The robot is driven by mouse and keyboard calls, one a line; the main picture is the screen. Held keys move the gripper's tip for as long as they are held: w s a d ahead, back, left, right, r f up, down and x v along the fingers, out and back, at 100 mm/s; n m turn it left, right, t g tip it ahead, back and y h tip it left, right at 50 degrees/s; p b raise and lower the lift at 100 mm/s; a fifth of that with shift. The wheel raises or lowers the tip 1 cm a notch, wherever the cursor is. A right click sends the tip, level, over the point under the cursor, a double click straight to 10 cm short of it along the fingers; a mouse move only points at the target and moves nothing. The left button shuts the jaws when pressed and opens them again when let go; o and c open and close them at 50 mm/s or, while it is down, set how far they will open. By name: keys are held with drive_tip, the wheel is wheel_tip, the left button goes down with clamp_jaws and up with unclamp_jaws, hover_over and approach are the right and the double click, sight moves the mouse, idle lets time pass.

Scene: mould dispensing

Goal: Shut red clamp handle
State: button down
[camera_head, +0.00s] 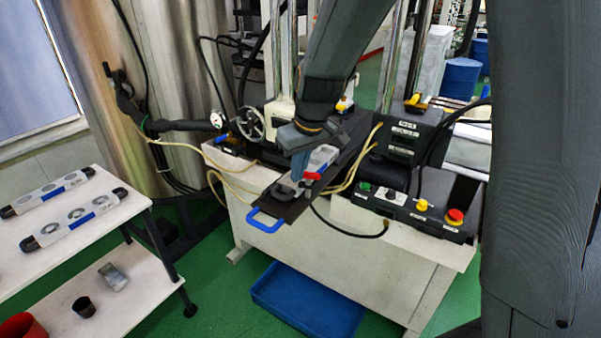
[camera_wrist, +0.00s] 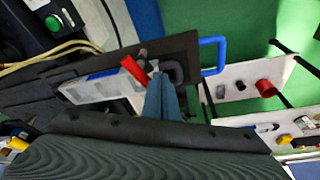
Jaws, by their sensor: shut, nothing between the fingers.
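The red clamp handle (camera_head: 312,176) shows as a small red patch beside my fingers in the head view. In the wrist view the red handle (camera_wrist: 132,70) slants up and left, just left of my fingertips. My gripper (camera_head: 299,174) is shut and empty, pointing down over the clamp; its blue-grey fingers (camera_wrist: 160,78) show in the wrist view. A silver mould (camera_head: 321,158) lies on the black sliding plate (camera_head: 276,207), which has a blue pull handle (camera_head: 265,221). My fingers hide part of the clamp, so I cannot tell whether they touch it.
A control box with a red stop button (camera_head: 455,216) stands on the right of the machine. A blue bin (camera_head: 306,303) is on the green floor below. A white shelf table (camera_head: 72,242) with several moulds stands at the left.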

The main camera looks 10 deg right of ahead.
drive_tip(key=shift+w+a, duration=0.3)
drive_tip(key=shift+w, duration=0.35)
idle(0.7)
drive_tip(key=s+a+r, duration=0.2)
drive_tip(key=r, duration=0.3)
drive_tip(key=s+a+r+b, duration=0.1)
drive_tip(key=s+r, duration=0.2)
drive_tip(key=r, duration=0.2)
drive_tip(key=shift+s+a+r, duration=0.2)
drive_tip(key=shift+s+a, duration=0.15)
drive_tip(key=shift+a, duration=0.05)
